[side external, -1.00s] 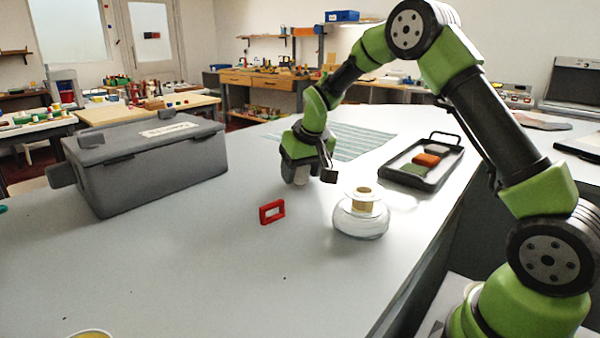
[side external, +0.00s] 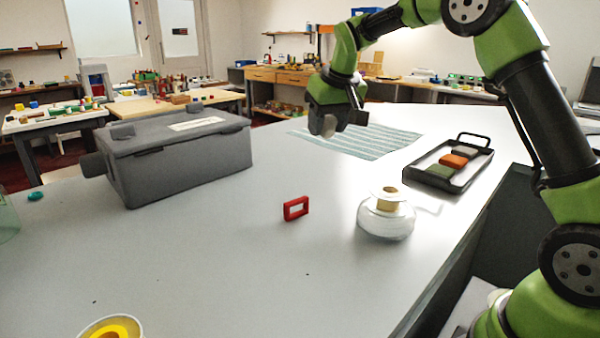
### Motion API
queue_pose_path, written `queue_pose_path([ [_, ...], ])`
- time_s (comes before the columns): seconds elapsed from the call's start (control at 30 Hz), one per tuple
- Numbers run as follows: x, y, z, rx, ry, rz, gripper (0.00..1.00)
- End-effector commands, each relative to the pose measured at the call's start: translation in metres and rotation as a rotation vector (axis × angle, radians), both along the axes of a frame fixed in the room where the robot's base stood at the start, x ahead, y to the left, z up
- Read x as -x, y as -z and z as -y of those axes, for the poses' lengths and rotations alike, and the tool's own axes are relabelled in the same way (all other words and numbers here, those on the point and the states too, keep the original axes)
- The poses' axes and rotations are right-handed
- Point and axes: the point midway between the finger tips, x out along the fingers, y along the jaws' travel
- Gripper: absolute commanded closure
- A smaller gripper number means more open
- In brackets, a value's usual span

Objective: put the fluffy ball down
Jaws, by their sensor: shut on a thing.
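My gripper (side external: 336,124) is in the air over the counter, pointing down, in front of the striped cloth in the side external view. It is shut on a small pale grey lump (side external: 322,124), which looks like the fluffy ball. The lump is mostly hidden by the jaws and its fluff cannot be made out. A gap shows between it and the counter top (side external: 240,240).
A grey lidded box (side external: 185,165) stands left. A red frame (side external: 296,208) and a glass jar with a cork-coloured neck (side external: 386,216) stand in front. A black tray (side external: 425,181) with swatches lies right. The striped cloth (side external: 375,143) lies behind.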

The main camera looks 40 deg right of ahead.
Motion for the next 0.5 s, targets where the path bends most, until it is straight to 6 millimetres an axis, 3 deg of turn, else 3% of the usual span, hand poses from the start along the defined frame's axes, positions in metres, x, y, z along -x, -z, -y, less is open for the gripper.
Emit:
queue_pose_path([
  [0.17, -0.001, -0.007, -0.01, 0.0, -0.044, 0.0, 0.75],
  [0.27, -0.002, -0.006, -0.034, -0.001, -0.163, 0.0, 0.75],
  [0.37, -0.001, -0.006, -0.075, -0.002, -0.36, 0.0, 0.75],
  [0.5, 0.01, -0.005, -0.147, -0.002, -0.726, 0.001, 0.75],
])
